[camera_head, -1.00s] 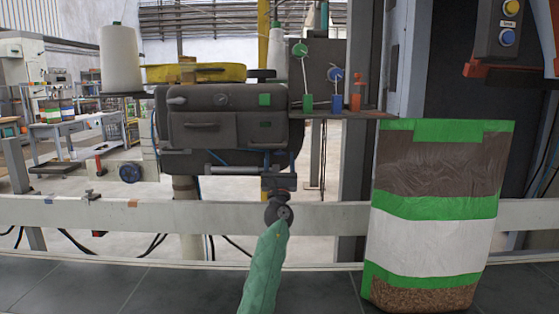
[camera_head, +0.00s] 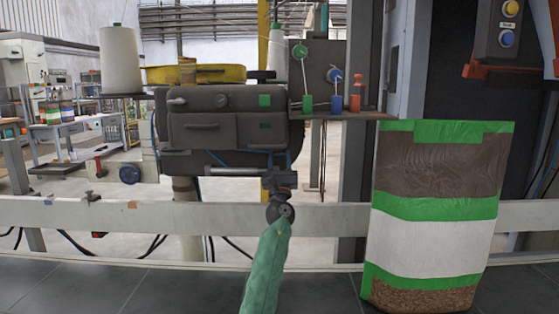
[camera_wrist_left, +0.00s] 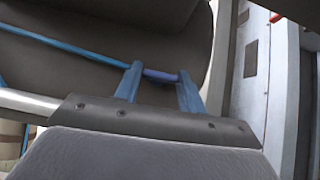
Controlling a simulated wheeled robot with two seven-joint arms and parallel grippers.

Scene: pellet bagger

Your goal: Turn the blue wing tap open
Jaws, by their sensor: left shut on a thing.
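My left arm rises from the bottom centre of the head view, and its gripper (camera_head: 280,160) is up against the underside of the dark sewing-head machine. In the left wrist view the two blue fingers of my left gripper (camera_wrist_left: 160,85) are shut on a small darker blue bar, which looks like the blue wing tap (camera_wrist_left: 161,75). The tap lies crosswise between the fingertips, under the dark housing. In the head view the tap is too small and hidden to make out. My right gripper is not in view.
The dark machine (camera_head: 225,105) fills the middle, with a yellow tray (camera_head: 195,73) on top. A blue tube (camera_wrist_left: 60,42) runs toward the fingers. A filled bag (camera_head: 435,215) stands at the right. A pale rail (camera_head: 160,217) crosses behind my arm.

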